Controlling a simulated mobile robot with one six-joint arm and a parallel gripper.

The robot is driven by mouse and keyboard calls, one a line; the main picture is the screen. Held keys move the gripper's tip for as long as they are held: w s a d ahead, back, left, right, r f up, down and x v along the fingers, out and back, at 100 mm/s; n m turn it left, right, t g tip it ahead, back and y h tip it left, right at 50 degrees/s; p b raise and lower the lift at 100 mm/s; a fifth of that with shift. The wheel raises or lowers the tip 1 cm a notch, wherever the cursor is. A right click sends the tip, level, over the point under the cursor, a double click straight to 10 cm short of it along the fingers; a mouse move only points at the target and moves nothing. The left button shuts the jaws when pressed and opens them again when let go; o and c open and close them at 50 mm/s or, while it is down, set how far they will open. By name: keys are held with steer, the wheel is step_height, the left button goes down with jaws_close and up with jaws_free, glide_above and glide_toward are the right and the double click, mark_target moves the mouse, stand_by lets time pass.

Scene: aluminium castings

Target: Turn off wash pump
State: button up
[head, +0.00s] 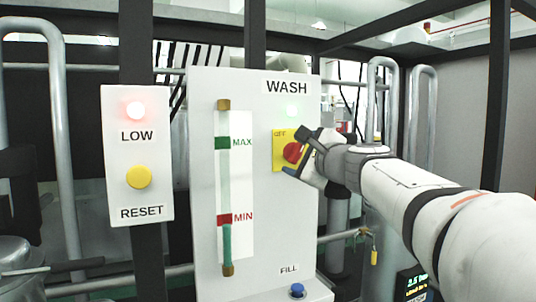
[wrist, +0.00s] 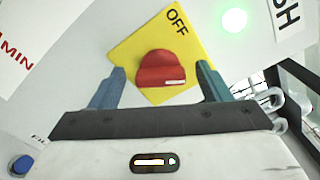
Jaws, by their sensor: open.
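The wash pump switch is a red rotary knob (head: 291,153) on a yellow square plate (head: 279,140) marked OFF at its top, on the white WASH panel (head: 268,215). In the wrist view the knob (wrist: 158,66) carries a white mark that points away from the OFF label (wrist: 176,20). A green light (head: 291,111) glows above the plate. My gripper (wrist: 160,74) is open, with one blue-grey finger on each side of the knob and visible gaps between. In the head view my gripper (head: 298,153) partly covers the plate's right side.
A sight gauge (head: 223,185) with MAX and MIN marks is left of the switch. A blue FILL button (head: 297,290) sits below. A separate LOW/RESET box (head: 152,200) has a lit red light (head: 134,110) and a yellow button (head: 139,177). Pipes stand at the right.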

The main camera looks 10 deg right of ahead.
steer(key=shift+c, duration=0.4)
steer(key=c, duration=0.9)
